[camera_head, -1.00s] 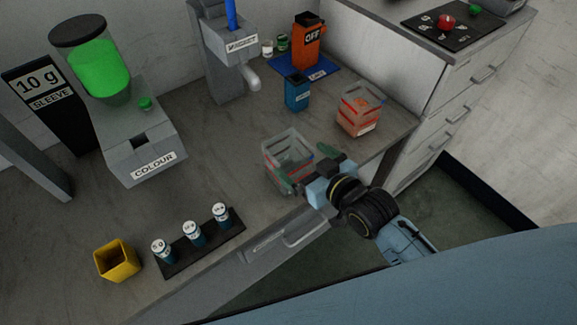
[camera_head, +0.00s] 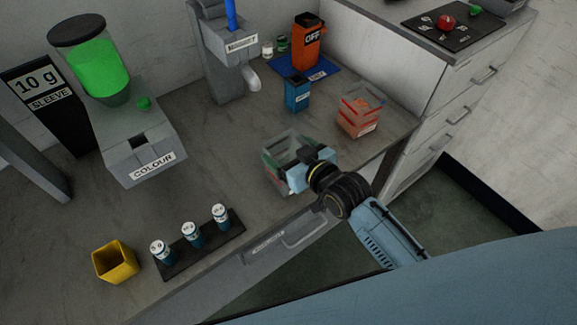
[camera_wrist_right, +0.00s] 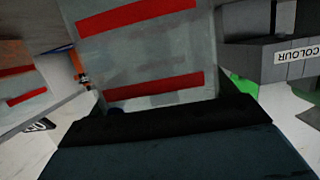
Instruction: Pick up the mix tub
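A clear, open tub with red bands (camera_head: 279,147) stands on the bench near its front edge; I take it to be the mix tub. My right gripper (camera_head: 296,174) is at its front right side. In the right wrist view the tub (camera_wrist_right: 150,55) fills the middle, right in front of the dark gripper body, with its red bands visible. The fingertips are largely hidden, so I cannot tell whether they press on the tub walls. The tub appears to rest on the bench. My left gripper is not in view.
A second red-banded clear tub (camera_head: 358,118) holds orange-red material to the right. Behind are a blue cup (camera_head: 297,96) and an orange container (camera_head: 308,45). A yellow cup (camera_head: 116,262) and a black rack (camera_head: 205,244) with 3 vials stand front left. The COLOUR dispenser (camera_head: 140,148) stands left.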

